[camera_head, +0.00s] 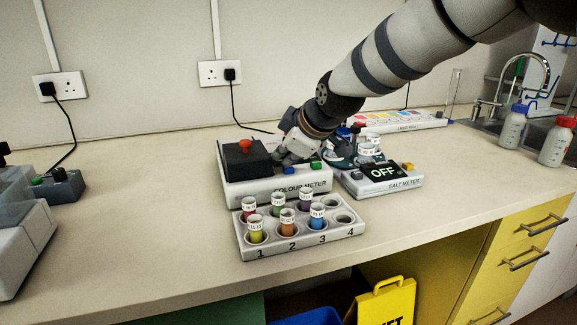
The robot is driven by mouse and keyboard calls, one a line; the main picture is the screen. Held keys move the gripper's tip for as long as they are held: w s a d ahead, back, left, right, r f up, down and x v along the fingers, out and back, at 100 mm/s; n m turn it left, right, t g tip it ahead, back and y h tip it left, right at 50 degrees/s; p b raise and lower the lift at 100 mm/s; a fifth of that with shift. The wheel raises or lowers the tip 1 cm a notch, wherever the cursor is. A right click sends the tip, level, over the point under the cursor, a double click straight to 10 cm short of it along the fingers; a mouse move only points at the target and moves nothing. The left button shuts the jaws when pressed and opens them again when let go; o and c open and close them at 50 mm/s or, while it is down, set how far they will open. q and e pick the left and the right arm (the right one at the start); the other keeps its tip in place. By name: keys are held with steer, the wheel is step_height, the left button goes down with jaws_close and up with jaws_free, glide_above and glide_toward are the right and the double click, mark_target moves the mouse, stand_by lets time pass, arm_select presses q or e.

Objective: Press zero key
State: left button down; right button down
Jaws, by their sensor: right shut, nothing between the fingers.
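The colour meter (240,187) is a pale box with a black lid block and a red knob on top at its left. A green key (289,182) and a blue key (316,166) show on its top; I cannot read which is the zero key. My right gripper (283,158) is shut and empty, pointing down over the back of the colour meter, just right of the black block. It hides the meter's display area. I cannot tell whether its fingertips touch the meter. My left gripper is not in view.
A rack (300,244) with several coloured vials stands in front of the colour meter. The salt meter (400,187), its display reading OFF, stands to the right. A light box (405,124) lies behind it. The bench (150,220) is clear to the left.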

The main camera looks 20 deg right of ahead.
mark_target(285, 168)
steer(key=shift+f, duration=0.1)
steer(key=shift+r, duration=0.9)
steer(key=shift+r, duration=2.95)
